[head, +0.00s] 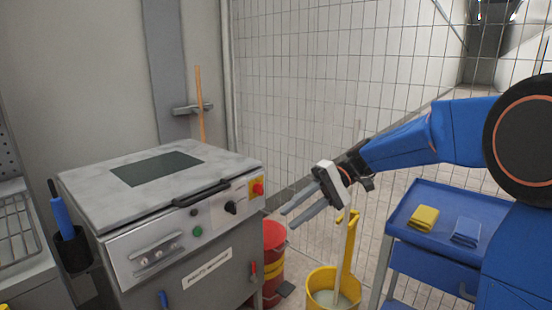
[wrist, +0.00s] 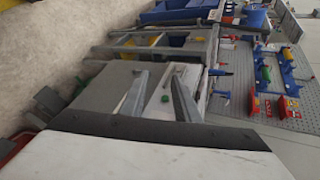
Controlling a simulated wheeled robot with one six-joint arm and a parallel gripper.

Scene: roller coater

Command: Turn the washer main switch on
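The washer (head: 180,230) is a grey metal box with a worn lid and a dark window on top. Its sloped front panel carries a red knob on a yellow plate (head: 257,188), a black rotary knob (head: 231,207), a green button (head: 197,231) and a small dark button (head: 194,213). No label shows which is the main switch, and I cannot read its position. My gripper (head: 287,219) is open and empty, to the right of the panel and apart from it. In the wrist view both fingers of my gripper (wrist: 159,76) are spread apart.
A red bin (head: 272,262) stands right of the washer. A yellow mop bucket (head: 330,285) is below my gripper. A blue cart (head: 440,205) with folded cloths is at right. A black handle (head: 201,192) sticks out at the lid's front edge.

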